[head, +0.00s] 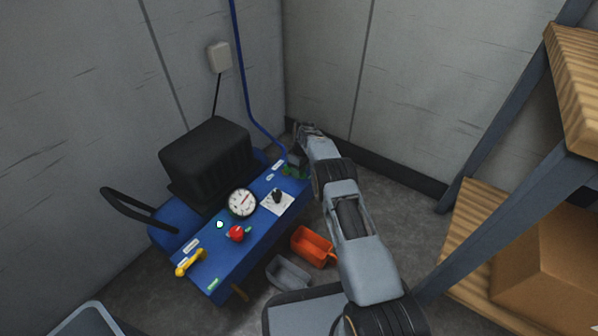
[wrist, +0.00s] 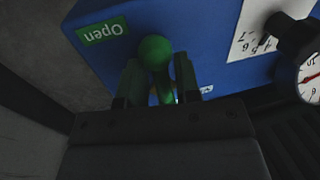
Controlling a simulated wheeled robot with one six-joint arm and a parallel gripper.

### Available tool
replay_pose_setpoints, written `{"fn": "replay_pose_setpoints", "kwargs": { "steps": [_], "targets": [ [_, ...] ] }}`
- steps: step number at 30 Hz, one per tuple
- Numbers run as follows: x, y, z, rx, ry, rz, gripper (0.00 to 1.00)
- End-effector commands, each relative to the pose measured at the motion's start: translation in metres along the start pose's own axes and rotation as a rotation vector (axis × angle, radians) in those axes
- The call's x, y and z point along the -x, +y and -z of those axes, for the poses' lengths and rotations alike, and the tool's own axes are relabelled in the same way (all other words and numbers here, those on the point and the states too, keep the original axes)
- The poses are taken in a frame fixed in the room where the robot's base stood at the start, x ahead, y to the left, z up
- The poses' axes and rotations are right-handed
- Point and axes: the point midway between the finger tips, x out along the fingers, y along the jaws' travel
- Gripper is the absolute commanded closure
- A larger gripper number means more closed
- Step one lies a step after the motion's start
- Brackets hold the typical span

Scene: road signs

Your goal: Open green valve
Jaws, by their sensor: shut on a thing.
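The green valve (head: 295,172) is on the far right end of the blue machine panel in the head view, partly hidden by my gripper (head: 294,160). In the wrist view the valve's handle (wrist: 156,53) shows a round green knob, with its stem running down between my fingers. My gripper (wrist: 160,82) is shut on the handle, one finger on each side, with the knob beyond the fingertips. A green label reading "Open" (wrist: 103,32) is on the panel to the left of the knob, upside down in the wrist view.
The blue panel (head: 222,258) also carries a round gauge (head: 242,202), a black dial on a white plate (head: 277,197), a red knob (head: 236,233) and a yellow handle (head: 190,262). Orange (head: 313,246) and grey (head: 289,272) bins lie on the floor. Wooden shelving (head: 480,235) stands right.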

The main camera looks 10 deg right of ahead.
Motion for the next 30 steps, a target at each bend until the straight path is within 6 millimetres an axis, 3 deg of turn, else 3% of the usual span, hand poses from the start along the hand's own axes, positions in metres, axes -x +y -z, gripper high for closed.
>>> {"fn": "replay_pose_setpoints", "kwargs": {
  "steps": [2, 3, 10, 20, 30],
  "targets": [
    [0.001, 0.002, -0.001, 0.0, -0.001, -0.004, 1.0],
    [0.001, 0.002, -0.001, -0.001, 0.0, -0.004, 0.68],
    [0.001, 0.001, -0.001, 0.0, 0.0, -0.003, 0.46],
    [0.006, 0.0, 0.0, 0.0, 0.0, -0.002, 0.45],
    [0.069, -0.007, -0.001, 0.005, 0.001, -0.004, 0.45]
  ]
}}
